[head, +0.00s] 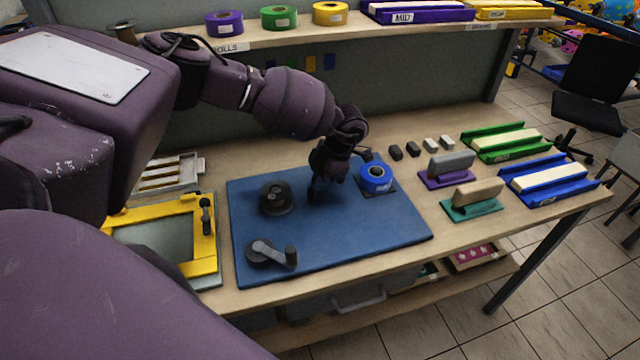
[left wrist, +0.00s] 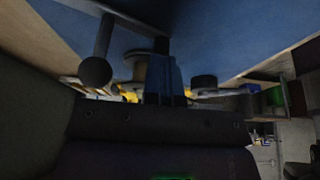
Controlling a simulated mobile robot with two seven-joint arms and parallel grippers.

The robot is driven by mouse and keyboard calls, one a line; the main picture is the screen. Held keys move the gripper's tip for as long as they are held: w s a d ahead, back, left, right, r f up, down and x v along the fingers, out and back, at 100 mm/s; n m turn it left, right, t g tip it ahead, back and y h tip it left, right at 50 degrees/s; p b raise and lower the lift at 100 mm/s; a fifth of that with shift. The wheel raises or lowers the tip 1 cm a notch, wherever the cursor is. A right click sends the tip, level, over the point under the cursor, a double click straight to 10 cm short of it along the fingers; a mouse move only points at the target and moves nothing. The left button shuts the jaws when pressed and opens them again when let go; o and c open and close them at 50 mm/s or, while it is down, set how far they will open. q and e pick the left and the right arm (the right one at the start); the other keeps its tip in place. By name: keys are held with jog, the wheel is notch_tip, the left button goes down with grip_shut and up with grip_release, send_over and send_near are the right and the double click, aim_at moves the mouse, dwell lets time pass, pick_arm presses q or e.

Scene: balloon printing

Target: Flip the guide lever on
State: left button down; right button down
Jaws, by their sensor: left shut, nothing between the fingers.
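A grey lever arm with a dark upright knob (head: 270,253) sits on a round dark base near the front left of the blue mat (head: 335,255). It is the likeliest guide lever, though no label shows. In the left wrist view a rod with a dark ball end (left wrist: 95,70) appears at upper left. My left gripper (head: 315,192) points down over the middle of the mat, between the dark round spool holder (head: 276,197) and the blue roll (head: 376,178). Its fingers (left wrist: 163,78) are shut and empty, apart from the lever. My right gripper is not in view.
A yellow-framed screen (head: 203,258) with a black handle lies left of the mat. Purple (head: 450,170) and green (head: 471,199) blocks with handles stand to the right, near green and blue trays. The mat's front right is clear. A shelf with rolls (head: 330,14) runs behind.

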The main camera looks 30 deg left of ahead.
pick_arm(q)
jog(key=shift+s+a+m+t, duration=0.3)
jog(key=shift+s+a+m, duration=0.25)
jog(key=shift+a+m, duration=0.35)
jog(key=shift+s+a, duration=0.1)
jog(key=shift+a, duration=0.1)
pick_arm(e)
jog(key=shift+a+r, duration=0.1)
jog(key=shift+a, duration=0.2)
pick_arm(q)
jog(key=shift+a, duration=0.15)
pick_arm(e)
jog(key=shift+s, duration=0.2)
pick_arm(q)
jog(key=shift+d, duration=0.2)
jog(key=w+d, duration=0.1)
jog(key=w+d+b, duration=0.1)
jog(key=d, duration=0.1)
jog(key=shift+w+d, duration=0.1)
jog(key=shift+w, duration=0.05)
jog(key=v, duration=1)
jog(key=shift+s+b, duration=0.2)
jog(key=shift+b, duration=0.15)
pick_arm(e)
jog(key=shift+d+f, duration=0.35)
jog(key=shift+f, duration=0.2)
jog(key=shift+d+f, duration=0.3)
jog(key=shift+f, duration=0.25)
